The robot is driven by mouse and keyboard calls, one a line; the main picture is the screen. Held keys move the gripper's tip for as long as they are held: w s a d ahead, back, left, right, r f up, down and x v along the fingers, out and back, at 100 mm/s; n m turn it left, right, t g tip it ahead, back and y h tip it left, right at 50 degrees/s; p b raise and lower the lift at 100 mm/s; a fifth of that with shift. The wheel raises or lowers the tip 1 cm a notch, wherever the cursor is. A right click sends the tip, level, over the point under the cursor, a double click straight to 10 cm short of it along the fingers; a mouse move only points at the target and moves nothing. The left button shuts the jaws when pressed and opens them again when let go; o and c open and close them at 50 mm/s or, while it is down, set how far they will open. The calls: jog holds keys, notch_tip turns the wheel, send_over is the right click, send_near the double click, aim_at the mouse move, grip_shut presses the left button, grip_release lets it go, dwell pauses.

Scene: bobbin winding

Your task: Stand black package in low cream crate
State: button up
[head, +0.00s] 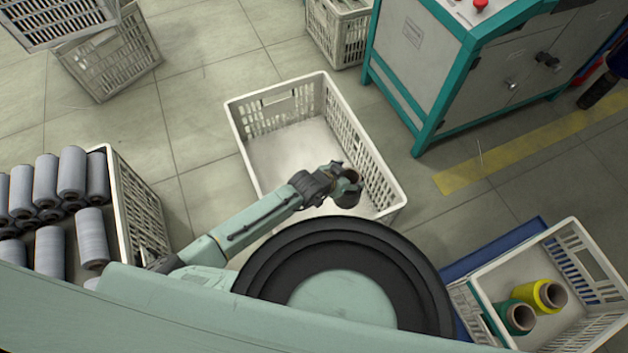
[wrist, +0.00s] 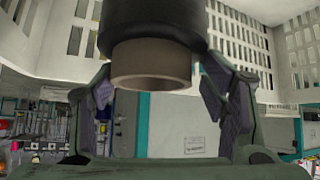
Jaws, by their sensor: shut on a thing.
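The black package (wrist: 150,25) is a dark wound body with a brown core tube (wrist: 150,66) projecting from its end. My gripper (wrist: 157,88) is shut on it, one finger on each side at the core end, with the core facing the palm in the wrist view. In the head view my gripper (head: 340,182) and the small dark package (head: 347,197) appear over the right part of the low cream crate (head: 368,160). The crate's visible floor is bare. Its near side is partly hidden by my arm and base. I cannot tell whether the package touches the crate floor.
A crate of grey packages (head: 140,205) stands at left. A cream crate (head: 590,255) at right holds a yellow package (head: 540,293) and a green package (head: 514,316). A teal-framed cabinet (head: 420,70) stands behind right. More crates (head: 110,60) stand at the back.

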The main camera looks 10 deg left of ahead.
notch_tip(320, 180, down, 10)
jog(key=b, duration=0.1)
jog(key=o, duration=1.9)
jog(key=shift+s+r, duration=0.1)
jog(key=shift+c, duration=0.2)
jog(key=p+v, duration=0.1)
jog(key=v, duration=1.1)
